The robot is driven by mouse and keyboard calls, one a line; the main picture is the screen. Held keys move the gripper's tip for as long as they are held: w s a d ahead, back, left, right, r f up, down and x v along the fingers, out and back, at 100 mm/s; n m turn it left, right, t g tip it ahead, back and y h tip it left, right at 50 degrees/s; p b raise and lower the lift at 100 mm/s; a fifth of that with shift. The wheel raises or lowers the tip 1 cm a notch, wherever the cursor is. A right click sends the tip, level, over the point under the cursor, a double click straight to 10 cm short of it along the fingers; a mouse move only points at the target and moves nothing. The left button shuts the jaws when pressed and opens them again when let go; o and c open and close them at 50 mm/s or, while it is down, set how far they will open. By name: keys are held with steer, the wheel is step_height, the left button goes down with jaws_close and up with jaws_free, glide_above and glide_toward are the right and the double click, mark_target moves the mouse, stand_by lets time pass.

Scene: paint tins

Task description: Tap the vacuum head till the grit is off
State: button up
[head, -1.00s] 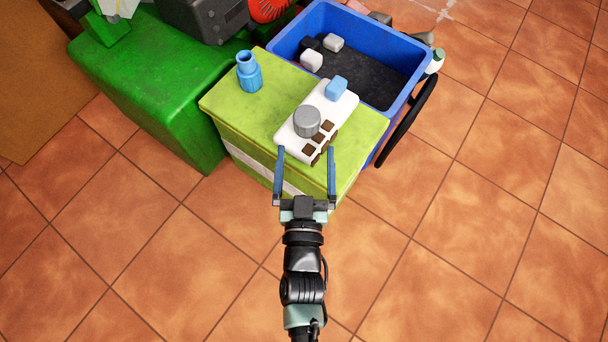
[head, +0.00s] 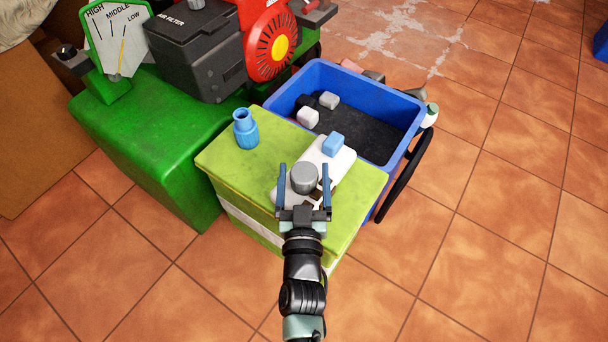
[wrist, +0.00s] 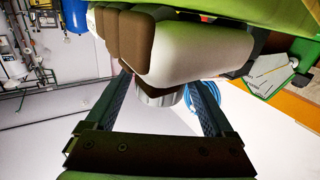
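What I take for the vacuum head is a white block (head: 337,165) with a round grey knob (head: 304,179), a light blue block (head: 334,143) at its far end and dark brown patches (head: 317,196) at its near right edge. It lies on a yellow-green box top (head: 360,190). My gripper (head: 304,168) is open, its fingers on either side of the knob in the head view. The wrist view shows the knob (wrist: 160,97) between the fingers with gaps beside it, and brown segments (wrist: 115,38) on the white body. I cannot tell whether the brown is grit.
A blue bottle-like piece (head: 245,128) stands at the box's left. A blue bin (head: 410,105) with dark contents and small blocks adjoins the box behind. A green machine (head: 150,135) with a red fan wheel (head: 272,42) stands left. Tiled floor at right is open.

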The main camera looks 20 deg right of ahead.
jaws_close()
steer(key=shift+o, duration=1.4)
jaws_free()
